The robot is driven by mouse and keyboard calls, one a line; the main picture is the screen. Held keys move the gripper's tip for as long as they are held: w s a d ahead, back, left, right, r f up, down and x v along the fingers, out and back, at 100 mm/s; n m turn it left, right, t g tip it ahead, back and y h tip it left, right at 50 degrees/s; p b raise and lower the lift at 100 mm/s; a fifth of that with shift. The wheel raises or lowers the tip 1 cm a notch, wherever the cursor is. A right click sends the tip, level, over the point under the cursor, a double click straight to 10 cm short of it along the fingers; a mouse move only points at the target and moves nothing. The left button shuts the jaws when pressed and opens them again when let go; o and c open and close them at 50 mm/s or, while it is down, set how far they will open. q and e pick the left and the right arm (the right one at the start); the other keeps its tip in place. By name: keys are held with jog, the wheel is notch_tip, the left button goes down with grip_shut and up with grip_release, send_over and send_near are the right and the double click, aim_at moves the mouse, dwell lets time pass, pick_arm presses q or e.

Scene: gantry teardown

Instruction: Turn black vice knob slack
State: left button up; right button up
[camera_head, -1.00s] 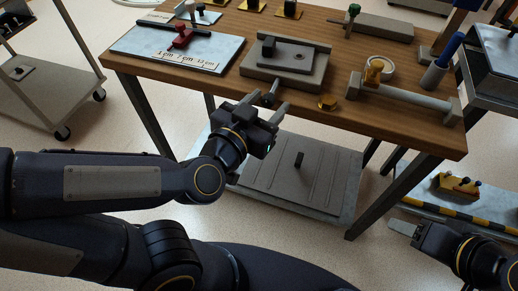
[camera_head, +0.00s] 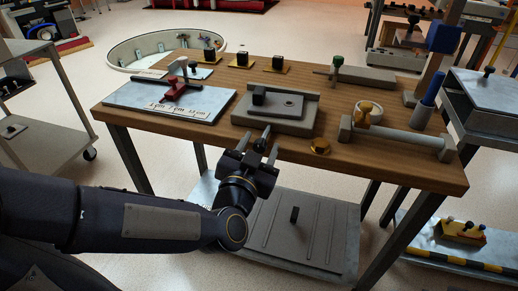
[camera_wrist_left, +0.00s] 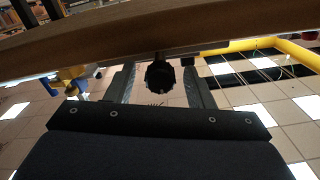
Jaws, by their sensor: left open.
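The black vice knob (camera_head: 264,138) sticks out from the front of the grey vice (camera_head: 268,121), at the front edge of the wooden table. My left gripper (camera_head: 259,145) is open at that edge, with one finger on each side of the knob. In the left wrist view the round black knob (camera_wrist_left: 160,75) shows between the two fingers of my left gripper (camera_wrist_left: 160,88), with a gap on either side. The fingers look clear of it. My right gripper is out of view.
The wooden table's (camera_head: 400,167) front edge lies just above my left gripper. A metal plate with a red clamp (camera_head: 174,88) is at left. A lower shelf (camera_head: 325,225) lies below.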

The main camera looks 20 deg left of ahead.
pick_arm(q)
jog(key=c, duration=1)
